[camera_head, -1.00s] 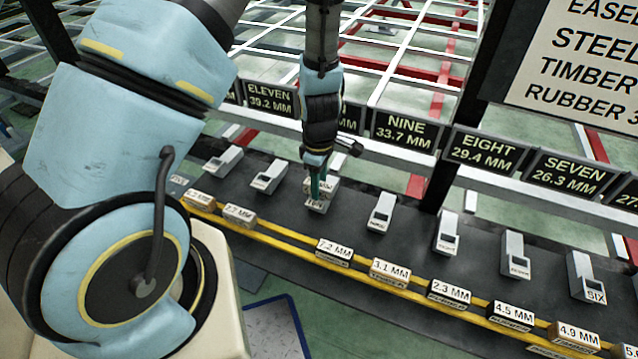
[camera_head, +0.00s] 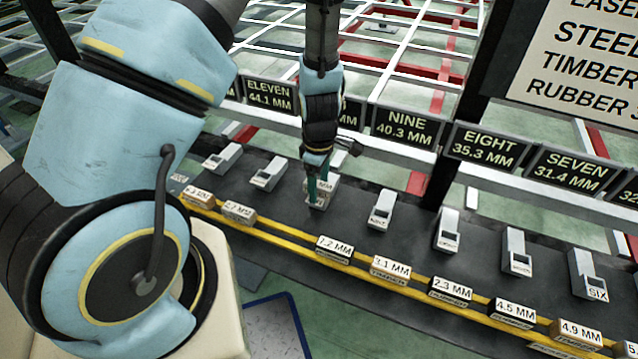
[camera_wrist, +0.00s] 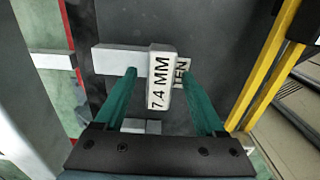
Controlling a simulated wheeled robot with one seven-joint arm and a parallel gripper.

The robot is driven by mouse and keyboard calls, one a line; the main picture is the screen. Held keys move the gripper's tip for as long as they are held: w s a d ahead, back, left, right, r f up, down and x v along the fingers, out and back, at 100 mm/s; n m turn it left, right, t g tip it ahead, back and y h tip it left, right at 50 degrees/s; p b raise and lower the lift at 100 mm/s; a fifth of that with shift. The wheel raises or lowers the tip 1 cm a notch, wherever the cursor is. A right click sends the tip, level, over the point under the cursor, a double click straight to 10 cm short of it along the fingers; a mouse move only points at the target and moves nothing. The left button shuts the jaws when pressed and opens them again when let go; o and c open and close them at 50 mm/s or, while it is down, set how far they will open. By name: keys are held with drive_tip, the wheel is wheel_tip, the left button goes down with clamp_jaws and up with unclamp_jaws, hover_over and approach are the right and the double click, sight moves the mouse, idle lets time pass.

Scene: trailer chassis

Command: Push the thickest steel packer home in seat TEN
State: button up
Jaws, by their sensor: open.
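The steel packer (camera_wrist: 160,85) is a pale block marked 7.4 MM. In the wrist view it lies across the grey block of seat TEN (camera_wrist: 107,59), partly covering the TEN label. My gripper (camera_wrist: 158,72) has two green fingers, open on either side of the packer, with a visible gap at least on the left. In the head view my gripper (camera_head: 318,190) points down at seat TEN, and its fingers partly hide the packer and the seat. I cannot tell how deep the packer sits.
Seats NINE (camera_head: 381,209), EIGHT (camera_head: 447,231) and SEVEN (camera_head: 516,252) stand to the right on the dark bench. Other packers, such as the 7.2 MM one (camera_head: 334,249), line the yellow rail (camera_head: 285,232) in front. Display boards, such as NINE's (camera_head: 405,127), stand behind.

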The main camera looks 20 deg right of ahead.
sight(319, 184)
wheel_tip(319, 184, up, 11)
drive_tip(key=p, duration=0.2)
drive_tip(key=shift+f, duration=0.1)
idle(0.5)
drive_tip(key=w+a+r+m+t, duration=0.1)
drive_tip(key=a+r+m, duration=0.55)
drive_tip(key=a, duration=0.65)
drive_tip(key=a+r+m+t, duration=0.1)
drive_tip(key=a+r+m, duration=0.3)
drive_tip(key=a+r, duration=0.7)
wheel_tip(319, 184, up, 10)
drive_tip(key=a+p, duration=0.1)
drive_tip(key=p, duration=1.2)
drive_tip(key=shift+w+a+r, duration=0.15)
drive_tip(key=shift+r, duration=0.05)
